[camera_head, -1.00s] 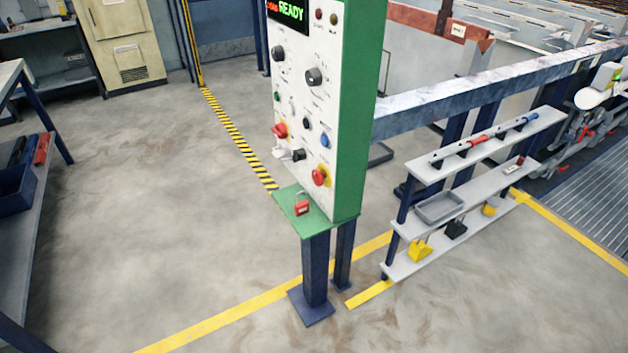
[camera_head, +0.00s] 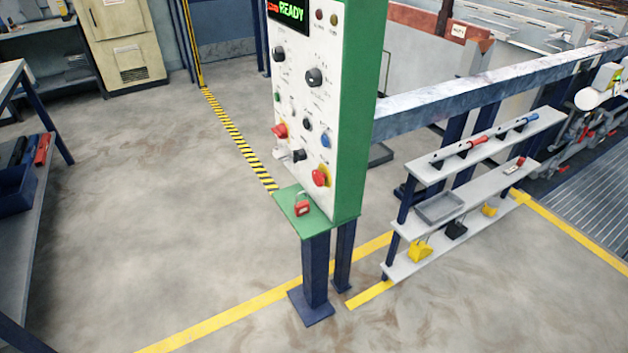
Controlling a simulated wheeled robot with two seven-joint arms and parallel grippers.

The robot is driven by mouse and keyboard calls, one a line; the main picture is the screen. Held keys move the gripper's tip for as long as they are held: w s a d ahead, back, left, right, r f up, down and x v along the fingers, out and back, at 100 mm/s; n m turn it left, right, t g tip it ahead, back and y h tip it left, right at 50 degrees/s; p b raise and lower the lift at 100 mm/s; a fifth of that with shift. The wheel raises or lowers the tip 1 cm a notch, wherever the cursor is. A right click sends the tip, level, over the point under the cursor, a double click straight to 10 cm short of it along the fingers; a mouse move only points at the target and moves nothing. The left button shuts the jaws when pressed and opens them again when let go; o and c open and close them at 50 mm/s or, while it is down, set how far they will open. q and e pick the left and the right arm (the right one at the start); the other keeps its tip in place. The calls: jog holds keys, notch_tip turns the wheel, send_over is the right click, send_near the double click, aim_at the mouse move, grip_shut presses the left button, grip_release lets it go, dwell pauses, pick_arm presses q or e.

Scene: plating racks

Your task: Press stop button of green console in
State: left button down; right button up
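The green console (camera_head: 349,130) stands upright on dark blue legs in the middle of the head view. Its white front panel (camera_head: 300,110) faces left and carries several knobs and buttons. A red mushroom button (camera_head: 320,177) sits low on the right of the panel. Another red control (camera_head: 280,131) sits at the panel's left side. A blue button (camera_head: 325,142) is above the lower red one. The labels are too small to read. Neither of my grippers is in view.
A red padlock (camera_head: 302,208) rests on the console's green ledge (camera_head: 290,198). A grey shelf rack (camera_head: 410,263) with tools and a tray stands to the right. A workbench (camera_head: 30,240) is at the left edge. The floor left of the console is clear.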

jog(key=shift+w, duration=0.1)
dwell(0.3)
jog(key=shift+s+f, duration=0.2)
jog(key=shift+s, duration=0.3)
